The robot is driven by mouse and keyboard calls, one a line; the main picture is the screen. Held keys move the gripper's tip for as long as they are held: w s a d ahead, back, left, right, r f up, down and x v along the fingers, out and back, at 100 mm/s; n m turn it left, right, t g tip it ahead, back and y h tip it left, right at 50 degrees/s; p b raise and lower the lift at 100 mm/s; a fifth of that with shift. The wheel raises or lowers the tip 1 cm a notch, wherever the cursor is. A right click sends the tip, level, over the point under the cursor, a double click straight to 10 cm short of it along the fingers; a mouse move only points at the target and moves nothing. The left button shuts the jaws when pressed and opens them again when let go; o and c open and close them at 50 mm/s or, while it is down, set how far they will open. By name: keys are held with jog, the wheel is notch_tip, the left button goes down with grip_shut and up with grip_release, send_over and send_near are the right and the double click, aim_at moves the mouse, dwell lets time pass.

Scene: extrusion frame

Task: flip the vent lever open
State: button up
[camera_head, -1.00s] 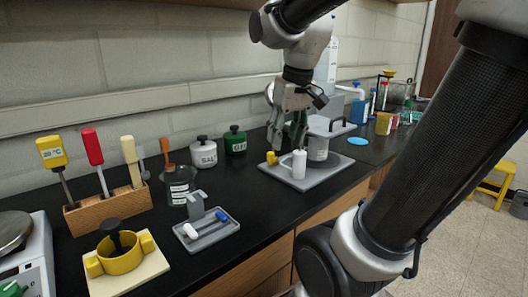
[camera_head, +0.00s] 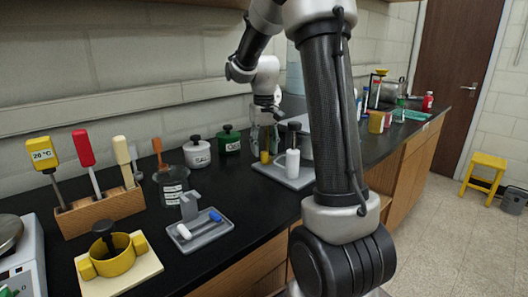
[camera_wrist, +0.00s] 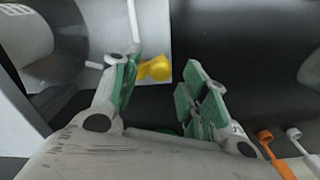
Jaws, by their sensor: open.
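A yellow knob-like part (camera_head: 265,157), which appears to be the vent lever, stands at the left of a grey tray (camera_head: 291,183) in the head view. It also shows in the wrist view (camera_wrist: 157,69), sticking out from a pale plate edge. My gripper (camera_head: 262,132) is just above and beside it. In the wrist view my gripper (camera_wrist: 163,86) is open, with green pads. The yellow part lies between the fingertips, close to the left one. Whether a finger touches it I cannot tell. The lever's pivot is not clear.
A white cylinder (camera_head: 292,163) stands on the same tray, with a grey vessel (camera_head: 305,145) behind it, partly hidden by my arm. White (camera_head: 197,153) and green (camera_head: 229,141) jars stand to the left. A small tray (camera_head: 200,232) and a wooden tool rack (camera_head: 100,211) are nearer.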

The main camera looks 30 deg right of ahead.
jog(key=shift+f, duration=0.9)
grip_shut()
jog(key=shift+w+a+m, duration=0.1)
jog(key=shift+w+m, duration=0.1)
jog(key=shift+m, duration=0.5)
jog(key=shift+w+a+m, duration=0.1)
jog(key=shift+w+m, duration=0.05)
jog(key=shift+m, duration=0.55)
grip_release()
jog(key=shift+r, duration=0.1)
